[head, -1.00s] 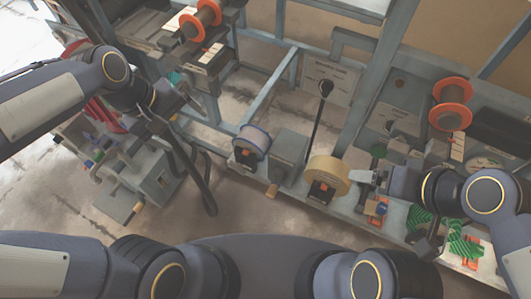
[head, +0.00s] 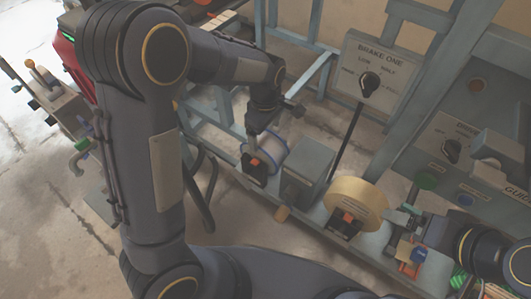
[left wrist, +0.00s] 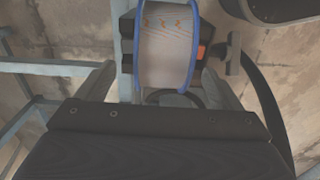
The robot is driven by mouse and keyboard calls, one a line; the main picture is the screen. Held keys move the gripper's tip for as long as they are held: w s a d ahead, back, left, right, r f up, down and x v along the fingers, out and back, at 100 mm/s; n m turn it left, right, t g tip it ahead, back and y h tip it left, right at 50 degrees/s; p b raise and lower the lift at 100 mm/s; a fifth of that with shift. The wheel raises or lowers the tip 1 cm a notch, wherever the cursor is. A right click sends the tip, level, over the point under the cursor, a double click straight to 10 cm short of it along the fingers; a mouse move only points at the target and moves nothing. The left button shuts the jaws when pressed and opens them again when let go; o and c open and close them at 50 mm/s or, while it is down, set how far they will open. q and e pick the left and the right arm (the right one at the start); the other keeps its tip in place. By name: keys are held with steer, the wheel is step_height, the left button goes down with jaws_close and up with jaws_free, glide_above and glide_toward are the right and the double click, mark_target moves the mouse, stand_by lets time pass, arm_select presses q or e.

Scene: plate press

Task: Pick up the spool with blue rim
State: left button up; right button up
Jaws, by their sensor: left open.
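The spool with blue rim (head: 271,156) sits on the lower rail of the frame, left of a grey box. Its body is pale and wound, with blue flanges. It also shows in the left wrist view (left wrist: 166,50), at the top centre. My left gripper (head: 264,130) is over the spool's upper side. In the left wrist view its open fingers (left wrist: 155,88) point toward the spool, one on each side, with nothing held between them. My right gripper (head: 402,217) is beside the tan roll; its jaw gap is not clear.
The tan roll (head: 356,204) stands right of the grey box (head: 306,178). A brake panel (head: 378,75) with a black knob rises behind. Blue-grey frame bars (head: 316,85) stand near my left gripper. Bare floor lies in front.

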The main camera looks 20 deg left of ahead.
mark_target(265, 145)
arm_select(q)
steer(key=f, duration=0.2)
steer(key=f+b, duration=0.1)
steer(key=shift+s+f, duration=0.2)
steer(key=shift+f, duration=0.2)
steer(key=shift+r, duration=0.15)
steer(key=c, duration=1.8)
